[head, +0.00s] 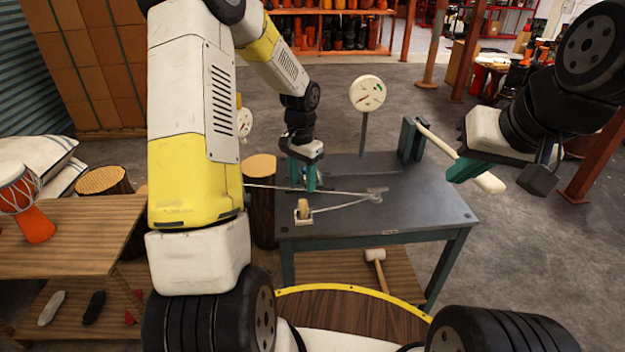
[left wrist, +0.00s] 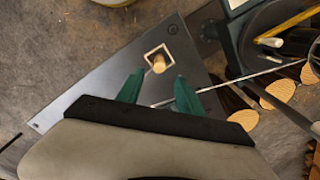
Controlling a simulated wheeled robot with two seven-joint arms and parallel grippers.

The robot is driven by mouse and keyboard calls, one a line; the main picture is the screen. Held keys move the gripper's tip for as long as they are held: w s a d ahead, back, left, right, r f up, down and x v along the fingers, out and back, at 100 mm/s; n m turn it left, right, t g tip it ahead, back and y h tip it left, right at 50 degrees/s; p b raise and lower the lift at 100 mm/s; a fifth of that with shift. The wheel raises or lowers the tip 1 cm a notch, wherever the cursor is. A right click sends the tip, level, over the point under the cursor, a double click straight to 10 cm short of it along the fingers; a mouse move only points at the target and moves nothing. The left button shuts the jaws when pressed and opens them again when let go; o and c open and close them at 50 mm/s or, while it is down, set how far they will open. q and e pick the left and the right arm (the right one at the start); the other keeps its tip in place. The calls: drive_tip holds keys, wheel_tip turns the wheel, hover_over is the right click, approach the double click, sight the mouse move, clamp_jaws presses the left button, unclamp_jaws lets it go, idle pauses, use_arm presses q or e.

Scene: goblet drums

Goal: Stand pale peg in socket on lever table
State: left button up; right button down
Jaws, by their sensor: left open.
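The lever table (head: 345,225) is dark grey, in the middle of the head view. Near its front left corner is a pale-rimmed square socket (head: 297,217); the pale peg (head: 304,207) appears to stand inside it. In the left wrist view the peg (left wrist: 159,65) shows within the socket's square rim (left wrist: 147,54), just beyond the fingertips. My left gripper (head: 305,186) is behind the socket, its teal fingers pointing down, apart and empty. The left wrist view shows the open fingers (left wrist: 158,82). My right gripper (head: 503,178) is at the right, its fingers wide apart.
A long pale handle (head: 455,152) slants from a teal upright bracket (head: 411,140) toward my right gripper. A thin metal rod linkage (head: 345,203) crosses the tabletop. A round dial (head: 368,93) stands behind. A mallet (head: 376,260) lies below. The tabletop's front right is clear.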

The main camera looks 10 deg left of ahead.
use_arm(q)
drive_tip(key=s+r+n+t, duration=0.15)
drive_tip(key=s+r, duration=0.35)
drive_tip(key=r, duration=0.8)
drive_tip(key=s+d+r+n+t+h, duration=0.1)
drive_tip(key=s+r+n+t, duration=0.1)
drive_tip(key=s+r, duration=0.3)
drive_tip(key=s+d+r+n+t+h, duration=0.1)
drive_tip(key=s+r, duration=0.4)
drive_tip(key=s, duration=0.9)
drive_tip(key=shift+s+d+r+n+t, duration=0.15)
drive_tip(key=shift+r+n+t, duration=0.2)
drive_tip(key=shift+t, duration=0.5)
